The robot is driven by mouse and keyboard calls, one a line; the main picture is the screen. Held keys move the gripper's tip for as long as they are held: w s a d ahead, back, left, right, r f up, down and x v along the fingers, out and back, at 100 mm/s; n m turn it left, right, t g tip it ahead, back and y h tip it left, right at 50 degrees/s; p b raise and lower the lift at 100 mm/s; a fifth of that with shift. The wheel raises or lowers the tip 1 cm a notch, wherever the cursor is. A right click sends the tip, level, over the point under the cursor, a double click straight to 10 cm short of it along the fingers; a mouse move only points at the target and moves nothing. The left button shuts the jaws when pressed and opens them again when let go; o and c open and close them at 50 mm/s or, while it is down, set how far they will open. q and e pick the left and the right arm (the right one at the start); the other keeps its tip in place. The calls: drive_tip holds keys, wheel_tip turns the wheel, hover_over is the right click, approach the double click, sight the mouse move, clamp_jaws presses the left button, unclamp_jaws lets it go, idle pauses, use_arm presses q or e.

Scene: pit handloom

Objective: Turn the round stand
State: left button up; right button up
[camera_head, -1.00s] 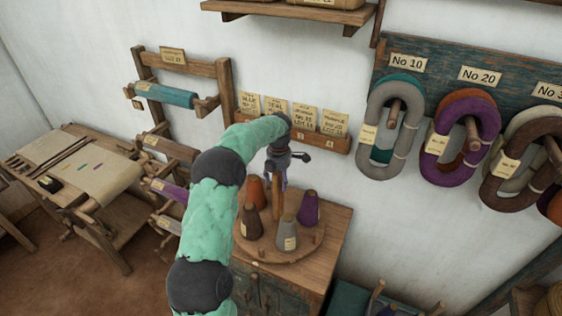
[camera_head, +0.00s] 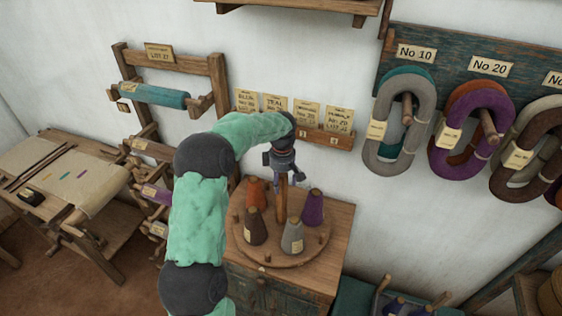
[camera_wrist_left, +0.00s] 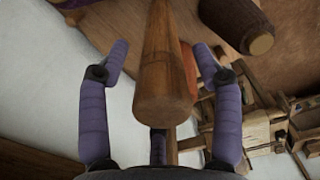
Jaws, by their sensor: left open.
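The round stand (camera_head: 270,257) is a wooden disc on a cabinet, with an upright centre post (camera_head: 281,208). It carries an orange cone (camera_head: 256,193), a dark brown cone (camera_head: 255,229), a grey cone (camera_head: 292,236) and a purple cone (camera_head: 313,207). My left gripper (camera_head: 284,180) is open at the top of the post. In the left wrist view the post (camera_wrist_left: 165,85) runs between the two spread fingers (camera_wrist_left: 161,62), with a gap on each side. There the brown cone (camera_wrist_left: 240,25) shows at upper right. My right gripper is not in view.
The cabinet (camera_head: 342,225) stands against the white wall. A card rail (camera_head: 325,136) is just behind the gripper. Yarn hanks (camera_head: 398,125) hang on pegs at right. A rack with a teal roll (camera_head: 155,95) and a cloth-covered table (camera_head: 60,175) stand at left.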

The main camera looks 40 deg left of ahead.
use_arm(q)
drive_tip(key=m, duration=0.3)
drive_tip(key=shift+d+r+p, duration=0.15)
drive_tip(key=shift+p, duration=0.2)
drive_tip(key=m+p, duration=0.1)
drive_tip(key=m, duration=0.2)
drive_tip(key=shift+s+m, duration=0.15)
drive_tip(key=shift+m, duration=0.25)
drive_tip(key=m+p, duration=0.1)
drive_tip(key=m, duration=0.2)
drive_tip(key=shift+m+p, duration=0.35)
drive_tip(key=shift+m, duration=0.05)
drive_tip(key=m+p, duration=0.1)
drive_tip(key=m, duration=0.2)
drive_tip(key=shift+s, duration=0.1)
wheel_tip(320, 180, up, 8)
drive_tip(key=shift+r, duration=0.15)
